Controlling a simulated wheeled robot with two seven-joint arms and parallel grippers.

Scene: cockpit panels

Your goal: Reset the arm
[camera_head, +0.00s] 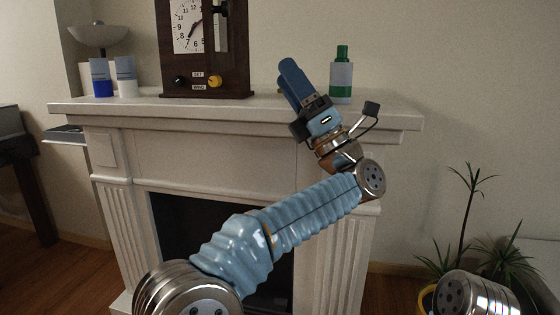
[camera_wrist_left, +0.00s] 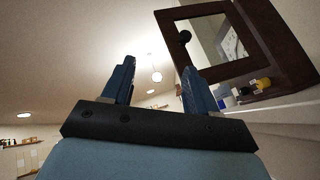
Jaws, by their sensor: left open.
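My left arm reaches across the front of the fireplace in the head view. Its left gripper (camera_head: 292,82) is raised above the mantel's right part, with blue fingers pointing up and slightly left. In the left wrist view the two blue fingers of this gripper (camera_wrist_left: 158,85) stand apart with nothing between them. The dark wooden clock (camera_head: 206,62) stands on the mantel to the left of the gripper. The clock (camera_wrist_left: 235,50) also shows behind the right finger in the left wrist view. My right gripper is not in view.
The white mantel (camera_head: 250,108) carries a green-capped bottle (camera_head: 341,78) close to the right of the gripper, and white and blue containers (camera_head: 101,78) and a bowl stand (camera_head: 98,36) at left. A potted plant (camera_head: 468,215) stands at lower right. The wall above the right mantel is bare.

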